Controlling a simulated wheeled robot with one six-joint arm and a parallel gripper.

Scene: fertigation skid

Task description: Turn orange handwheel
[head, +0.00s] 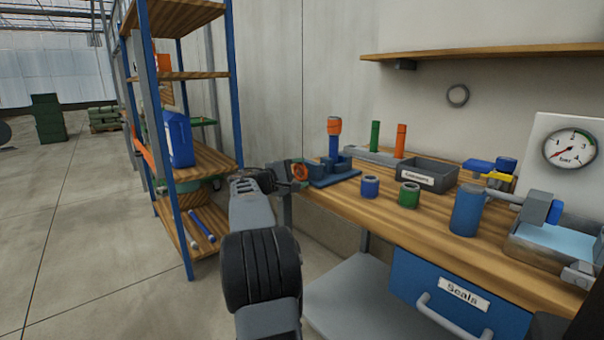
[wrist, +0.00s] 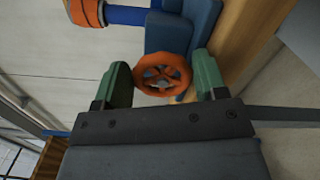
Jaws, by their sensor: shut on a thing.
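A blue post with an orange top (head: 334,126) stands on the fixture.
The wooden bench (head: 340,206) holds blue and green cups (head: 409,194), a grey bin (head: 428,174) and a blue cylinder (head: 467,210). A blue-framed shelf rack (head: 233,85) stands close on the left. The floor (head: 75,240) further left is clear.

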